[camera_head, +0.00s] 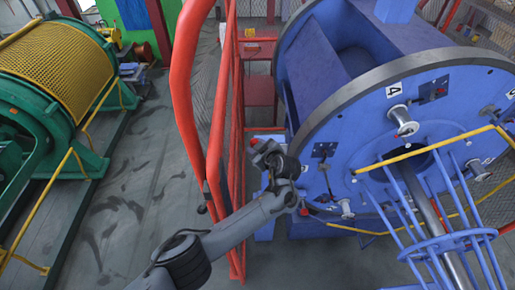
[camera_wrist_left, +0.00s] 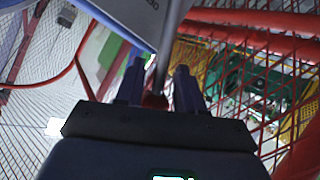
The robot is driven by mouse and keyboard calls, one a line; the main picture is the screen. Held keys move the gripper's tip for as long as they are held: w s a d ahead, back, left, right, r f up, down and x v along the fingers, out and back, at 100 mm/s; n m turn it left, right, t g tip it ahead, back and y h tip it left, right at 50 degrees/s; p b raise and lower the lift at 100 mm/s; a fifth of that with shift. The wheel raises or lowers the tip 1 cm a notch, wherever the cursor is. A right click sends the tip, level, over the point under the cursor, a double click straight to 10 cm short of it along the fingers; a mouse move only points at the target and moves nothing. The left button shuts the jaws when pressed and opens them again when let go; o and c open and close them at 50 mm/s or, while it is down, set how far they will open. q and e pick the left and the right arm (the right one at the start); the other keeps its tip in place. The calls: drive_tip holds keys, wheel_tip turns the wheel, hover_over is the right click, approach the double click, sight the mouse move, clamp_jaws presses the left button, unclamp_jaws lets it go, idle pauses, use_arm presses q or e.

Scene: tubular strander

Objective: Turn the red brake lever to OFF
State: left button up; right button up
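In the left wrist view the brake lever is a thin grey shaft (camera_wrist_left: 164,55) with a red end (camera_wrist_left: 155,102). The red end lies between the two dark fingers of my left gripper (camera_wrist_left: 160,76) and about fills the gap there. A grey plate (camera_wrist_left: 146,14) with small, unreadable lettering lies beyond. In the head view my left gripper (camera_head: 263,150) is beside the red railing, left of the blue machine. A small red part (camera_head: 254,141) shows at its tip. The lever's base and its ON/OFF position are hidden. My right gripper is not in view.
Red railing (camera_head: 188,100) and mesh stand close left of my left arm. The big blue strander drum (camera_head: 345,120) and its blue cage (camera_head: 435,225) fill the right. A green machine with a yellow mesh cover (camera_head: 60,68) stands far left. Floor between is clear.

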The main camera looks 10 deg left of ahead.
use_arm(q)
drive_tip(key=shift+d+f, duration=0.1)
drive_tip(key=p+v, duration=0.5)
drive_tip(key=v, duration=0.6)
idle(0.6)
